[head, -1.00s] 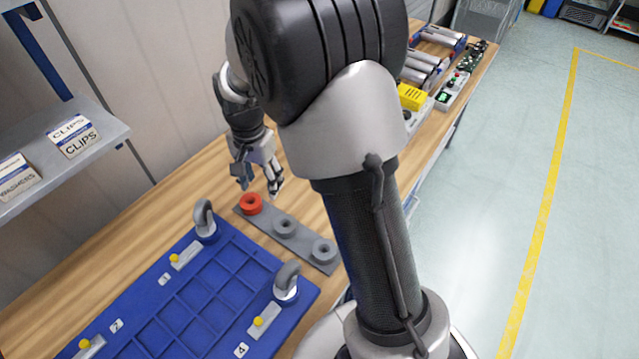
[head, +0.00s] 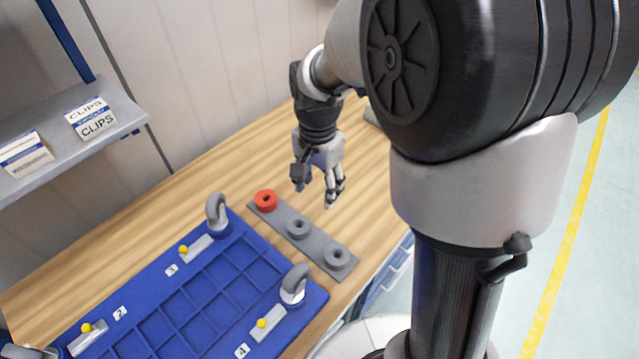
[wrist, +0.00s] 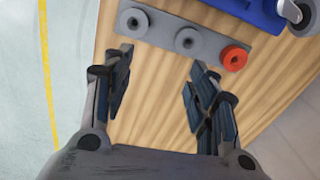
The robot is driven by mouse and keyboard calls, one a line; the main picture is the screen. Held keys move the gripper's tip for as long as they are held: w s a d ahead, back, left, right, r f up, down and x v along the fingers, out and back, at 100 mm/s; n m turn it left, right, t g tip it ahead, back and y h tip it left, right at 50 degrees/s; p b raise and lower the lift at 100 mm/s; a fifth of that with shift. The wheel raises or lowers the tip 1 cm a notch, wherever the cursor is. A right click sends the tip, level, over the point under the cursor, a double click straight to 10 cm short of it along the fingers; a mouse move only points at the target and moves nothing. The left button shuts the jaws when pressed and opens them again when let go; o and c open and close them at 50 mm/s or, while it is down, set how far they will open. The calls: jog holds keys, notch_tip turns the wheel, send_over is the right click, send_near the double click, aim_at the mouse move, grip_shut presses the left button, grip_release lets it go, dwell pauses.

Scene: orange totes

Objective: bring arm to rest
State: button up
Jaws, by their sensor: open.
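My gripper (head: 315,194) is open and empty above the wooden bench (head: 225,182), behind and above the grey strip in the head view. In the wrist view my gripper (wrist: 158,85) shows its two fingers spread apart, with only bare wood between them. My arm rises from the right side of the head view and bends over to the bench. The grey strip (head: 318,246) carries a red ring (head: 265,201) at one end and two grey rings along the rest. The strip also shows at the top of the wrist view (wrist: 160,38), with the red ring (wrist: 234,58) at its right end.
A blue gridded tray (head: 205,300) with grey hooked posts (head: 217,212) and yellow-knobbed pieces lies on the front of the bench. A shelf (head: 75,150) with boxes labelled clips (head: 92,118) hangs at the left. Open floor lies at the right.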

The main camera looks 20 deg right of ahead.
jog(key=s+r+n+t+b, duration=0.2)
jog(key=s+r+n, duration=0.2)
jog(key=s, duration=0.5)
jog(key=s+r+n+t+b, duration=0.2)
jog(key=s+n, duration=0.4)
jog(key=s, duration=0.4)
jog(key=shift+r+n+t+b, duration=0.3)
jog(key=shift+r, duration=0.6)
jog(key=shift+s+d, duration=0.1)
jog(key=shift+c, duration=0.2)
